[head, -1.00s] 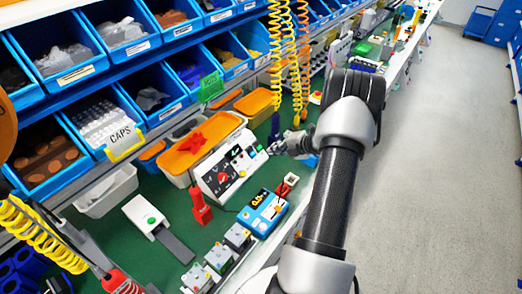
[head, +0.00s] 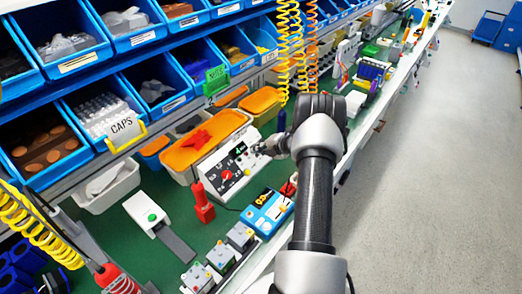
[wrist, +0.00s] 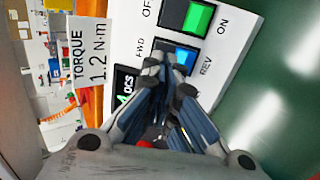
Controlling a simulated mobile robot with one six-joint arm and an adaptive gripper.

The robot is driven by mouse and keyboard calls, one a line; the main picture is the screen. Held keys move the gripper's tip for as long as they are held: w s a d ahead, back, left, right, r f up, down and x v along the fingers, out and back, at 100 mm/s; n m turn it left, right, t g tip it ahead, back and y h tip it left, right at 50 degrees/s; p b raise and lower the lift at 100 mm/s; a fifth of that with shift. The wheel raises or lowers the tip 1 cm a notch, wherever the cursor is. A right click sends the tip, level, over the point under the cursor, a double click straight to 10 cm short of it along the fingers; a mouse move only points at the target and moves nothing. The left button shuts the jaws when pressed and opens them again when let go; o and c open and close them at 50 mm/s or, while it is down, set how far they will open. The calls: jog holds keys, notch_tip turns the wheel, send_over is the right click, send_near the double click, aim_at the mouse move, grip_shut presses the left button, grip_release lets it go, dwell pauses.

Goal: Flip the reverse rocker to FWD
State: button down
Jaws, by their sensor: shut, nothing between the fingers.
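The blue reverse rocker (wrist: 184,53) sits on a white control panel (wrist: 235,25), between the FWD label on the left and the REV label on the right. My gripper (wrist: 166,63) is shut and empty, its fingertips right over the rocker and hiding part of it. I cannot tell whether they touch it or which side is pressed. In the head view the white control box (head: 209,177) stands on the bench, with a green readout and red knob, and my gripper (head: 262,148) is at its right end.
A green rocker (wrist: 199,17) marked OFF and ON lies just above the blue one. A TORQUE 1.2 N·m label (wrist: 88,60) is at left. A blue meter (head: 267,211) and a red object (head: 203,203) stand near the box. An orange-lidded bin (head: 205,140) is behind it.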

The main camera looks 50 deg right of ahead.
jog(key=shift+w+a, duration=0.1)
jog(key=shift+w, duration=0.4)
jog(key=shift+s, duration=0.15)
jog(key=shift+r+p, duration=0.6)
jog(key=shift+p, duration=0.1)
jog(key=shift+r, duration=0.1)
